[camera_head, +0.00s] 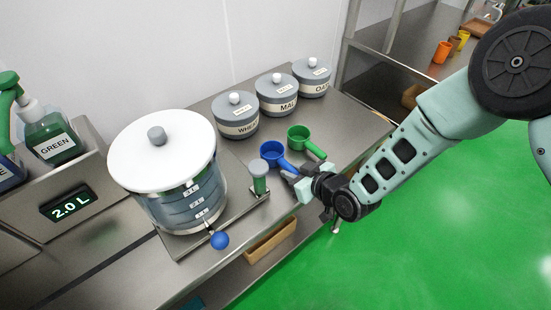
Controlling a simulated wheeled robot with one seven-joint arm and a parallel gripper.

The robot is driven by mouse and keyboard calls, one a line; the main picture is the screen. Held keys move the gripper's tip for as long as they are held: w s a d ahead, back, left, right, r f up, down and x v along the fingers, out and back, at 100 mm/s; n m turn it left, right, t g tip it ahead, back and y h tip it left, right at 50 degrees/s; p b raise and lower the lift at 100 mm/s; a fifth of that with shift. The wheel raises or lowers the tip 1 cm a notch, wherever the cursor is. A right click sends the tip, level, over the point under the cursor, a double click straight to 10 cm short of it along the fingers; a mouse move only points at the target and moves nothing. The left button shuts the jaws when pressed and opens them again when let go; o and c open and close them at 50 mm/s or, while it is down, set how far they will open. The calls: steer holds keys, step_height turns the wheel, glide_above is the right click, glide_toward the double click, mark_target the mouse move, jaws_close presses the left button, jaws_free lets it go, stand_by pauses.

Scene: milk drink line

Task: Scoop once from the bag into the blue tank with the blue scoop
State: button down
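The blue scoop (271,150) rests on the steel counter, its cup open upward and its handle pointing to the lower right. My gripper (293,178) is at the handle end of the blue scoop; whether its fingers are around the handle or only beside it is unclear at this size. A clear tank (185,206) with a white lid (160,150), volume marks and a blue ball-ended lever (219,240) stands left of the scoop. The contents look bluish-grey. No bag is visible.
A green scoop (299,137) lies just behind the blue one. Lidded jars (236,116) line the back. Green bottle (54,136) and a 2.0 L display (68,204) are left.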

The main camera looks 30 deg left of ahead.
steer(key=shift+r+p, duration=1.6)
steer(key=shift+r, duration=1.4)
